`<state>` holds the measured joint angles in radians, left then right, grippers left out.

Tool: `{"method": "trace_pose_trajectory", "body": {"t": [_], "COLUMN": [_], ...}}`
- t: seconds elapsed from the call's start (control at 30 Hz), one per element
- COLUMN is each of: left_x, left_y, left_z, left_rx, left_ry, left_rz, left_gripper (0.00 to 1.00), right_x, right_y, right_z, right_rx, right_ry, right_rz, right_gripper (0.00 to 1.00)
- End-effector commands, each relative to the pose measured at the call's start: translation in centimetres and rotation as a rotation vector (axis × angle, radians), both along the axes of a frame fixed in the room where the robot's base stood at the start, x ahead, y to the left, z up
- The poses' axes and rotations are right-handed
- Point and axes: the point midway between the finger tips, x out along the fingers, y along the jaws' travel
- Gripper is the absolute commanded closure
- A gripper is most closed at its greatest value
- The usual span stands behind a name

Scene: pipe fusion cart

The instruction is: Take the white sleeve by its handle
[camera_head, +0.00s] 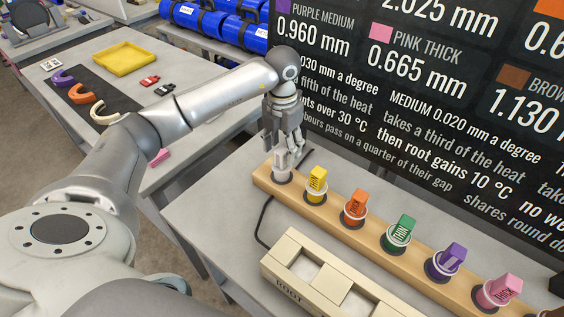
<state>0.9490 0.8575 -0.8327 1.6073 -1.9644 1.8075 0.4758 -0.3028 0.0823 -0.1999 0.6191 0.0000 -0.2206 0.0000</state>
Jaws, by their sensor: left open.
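The white sleeve (281,172) stands in the leftmost place of a wooden rack (335,232), its pale handle pointing up. My left gripper (290,153) points down right at that handle, with its fingers open. Its fingertips overlap the handle in the picture, so I cannot tell whether they touch it. My right gripper is out of view.
Yellow (317,181), orange (356,203), green (401,231), purple (449,259) and pink (500,290) sleeves stand along the same rack. A cream ROOT tray (285,283) lies in front. A dark board (420,120) rises behind. Another table (203,70) stands left.

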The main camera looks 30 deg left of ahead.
Motion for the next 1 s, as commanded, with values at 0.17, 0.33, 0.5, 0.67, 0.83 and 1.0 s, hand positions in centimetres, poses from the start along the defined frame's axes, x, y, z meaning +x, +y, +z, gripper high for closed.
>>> {"method": "trace_pose_trajectory", "body": {"t": [0.17, 0.33, 0.5, 0.67, 0.83, 1.0], "left_x": [-0.3, -0.2, -0.2, -0.2, -0.2, -0.2], "left_y": [0.0, 0.0, 0.0, 0.0, 0.0, 0.1], "left_z": [-2.4, -3.9, -4.0, -4.0, -4.0, -3.9], "left_rx": [0.000, 0.000, 0.001, 0.000, 0.000, 0.000], "left_ry": [0.005, 0.001, 0.000, 0.000, 0.000, 0.000], "left_rz": [0.000, 0.000, -0.001, -0.001, 0.000, 0.000], "left_gripper": [0.46, 0.46, 0.46, 0.61, 0.82, 0.97], "right_x": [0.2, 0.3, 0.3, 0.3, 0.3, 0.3], "right_y": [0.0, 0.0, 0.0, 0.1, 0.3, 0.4], "right_z": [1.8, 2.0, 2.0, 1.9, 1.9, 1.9], "right_rx": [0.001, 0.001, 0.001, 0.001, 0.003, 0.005], "right_ry": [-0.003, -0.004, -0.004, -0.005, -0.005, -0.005], "right_rz": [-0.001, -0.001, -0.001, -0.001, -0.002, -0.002], "right_gripper": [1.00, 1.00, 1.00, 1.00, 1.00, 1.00]}}
